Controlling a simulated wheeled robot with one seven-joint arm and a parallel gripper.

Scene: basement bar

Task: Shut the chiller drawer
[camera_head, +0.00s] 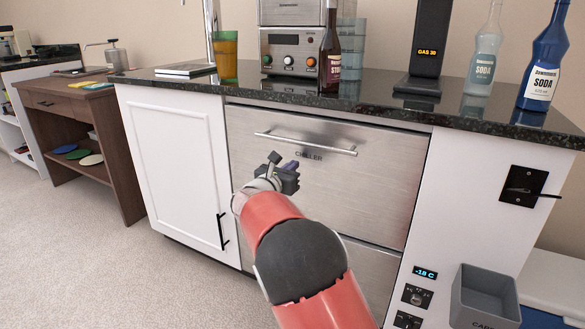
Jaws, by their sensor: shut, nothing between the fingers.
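The chiller drawer (375,182) is a brushed steel front marked "CHILLER" under the dark countertop, in the middle of the head view. A horizontal bar handle (305,143) runs along its upper part. The front looks nearly flush with the white cabinet; I cannot tell whether a small gap is left. My gripper (284,162) is shut and empty, in front of the drawer just below the handle's left half. I cannot tell whether it touches the front. My red arm hides part of the drawer's lower left.
A second steel drawer front (370,275) lies below. The countertop (390,108) holds a brown bottle (330,60), soda bottles (545,65) and an orange cup (226,55). A grey bin (485,298) stands at lower right. The carpet (120,270) at left is clear.

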